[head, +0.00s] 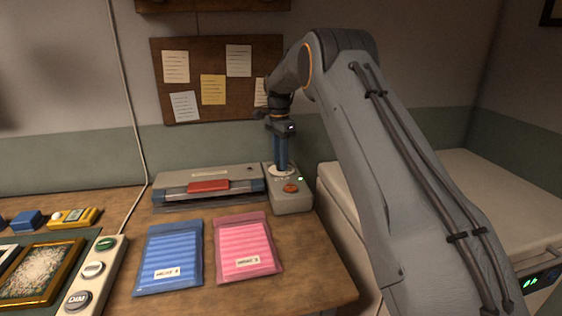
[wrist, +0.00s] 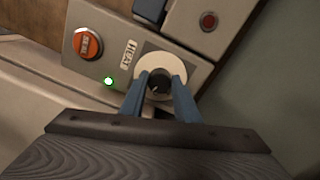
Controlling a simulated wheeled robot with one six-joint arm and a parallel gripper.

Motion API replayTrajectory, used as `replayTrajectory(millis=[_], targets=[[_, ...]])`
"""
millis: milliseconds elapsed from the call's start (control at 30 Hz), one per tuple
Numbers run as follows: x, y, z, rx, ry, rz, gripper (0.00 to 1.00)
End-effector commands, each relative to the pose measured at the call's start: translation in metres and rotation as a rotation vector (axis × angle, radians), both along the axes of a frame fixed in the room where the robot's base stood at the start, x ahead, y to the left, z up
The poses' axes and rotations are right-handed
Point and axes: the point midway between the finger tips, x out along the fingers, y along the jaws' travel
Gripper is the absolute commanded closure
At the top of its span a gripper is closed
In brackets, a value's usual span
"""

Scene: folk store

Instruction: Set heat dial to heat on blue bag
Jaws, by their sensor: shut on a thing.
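The heat dial is a dark round knob (wrist: 160,85) on a white disc, beside a "HEAT" label on the grey control box (head: 292,200). My gripper (wrist: 161,78) points down over the box with its blue fingers on either side of the knob, shut on it. In the head view my gripper (head: 281,166) hides the knob. A small light mark shows on the knob; the setting it points to is too small to read. The blue bag (head: 168,248) lies flat on the table with a white "HEAT" label; its number is unclear.
A pink bag (head: 245,240) with a similar label lies right of the blue one. The sealer (head: 170,179) with a red handle adjoins the box. An orange switch (wrist: 87,43) and lit green light (wrist: 109,81) sit near the dial. A button strip (head: 95,270) stands left.

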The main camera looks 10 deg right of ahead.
Motion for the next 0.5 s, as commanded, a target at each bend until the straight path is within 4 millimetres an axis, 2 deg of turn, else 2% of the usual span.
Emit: replayTrajectory(millis=[200,500], targets=[[0.0011,-0.0001,0.0008,0.0,-0.002,-0.13,0.94],[0.0014,-0.0003,0.001,0.0,-0.002,-0.22,0.94]])
